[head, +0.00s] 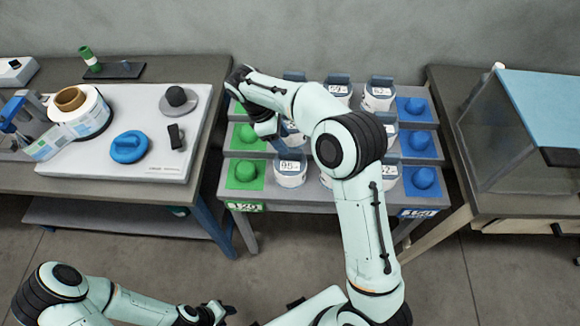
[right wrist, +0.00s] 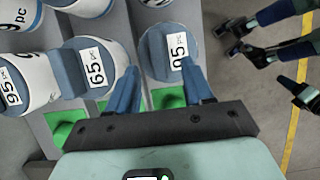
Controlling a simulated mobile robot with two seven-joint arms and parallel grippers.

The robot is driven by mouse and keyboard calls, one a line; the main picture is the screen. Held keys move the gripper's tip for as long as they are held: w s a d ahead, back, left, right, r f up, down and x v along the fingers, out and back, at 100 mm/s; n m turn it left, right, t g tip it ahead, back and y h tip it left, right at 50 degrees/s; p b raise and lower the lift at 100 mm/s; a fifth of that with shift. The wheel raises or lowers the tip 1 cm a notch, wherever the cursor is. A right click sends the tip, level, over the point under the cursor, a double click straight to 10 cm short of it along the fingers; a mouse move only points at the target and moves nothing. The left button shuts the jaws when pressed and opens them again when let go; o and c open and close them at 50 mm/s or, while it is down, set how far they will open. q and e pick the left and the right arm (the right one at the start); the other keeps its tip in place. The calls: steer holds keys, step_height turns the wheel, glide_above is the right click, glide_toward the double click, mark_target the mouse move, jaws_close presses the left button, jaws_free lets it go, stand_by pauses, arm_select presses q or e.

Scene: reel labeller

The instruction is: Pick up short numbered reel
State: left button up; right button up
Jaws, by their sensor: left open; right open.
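White reels with blue-grey tops and number labels stand in rows on a stepped rack. A reel labelled 95 (head: 290,172) stands in the front row, beside a green pad. In the right wrist view a reel labelled 95 pc (right wrist: 160,45) lies just beyond and between the fingertips of my right gripper (right wrist: 160,68). This gripper is open; I cannot tell whether it touches the reel. In the head view my right gripper (head: 272,135) is over the rack's left side, partly hidden by its arm. My left gripper (head: 222,311) is open and empty, low over the floor.
Green knobs on green pads (head: 244,172) line the rack's left; blue ones (head: 422,179) line its right. A 65 pc reel (right wrist: 100,65) stands close beside the fingers. The left table holds a labelling machine (head: 140,160); a clear-sided case (head: 500,130) stands right.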

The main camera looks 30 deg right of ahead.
mark_target(290, 166)
steer(key=shift+w+b+x, duration=0.2)
steer(key=shift+b+x, duration=0.15)
steer(key=shift+x, duration=2.4)
jaws_close()
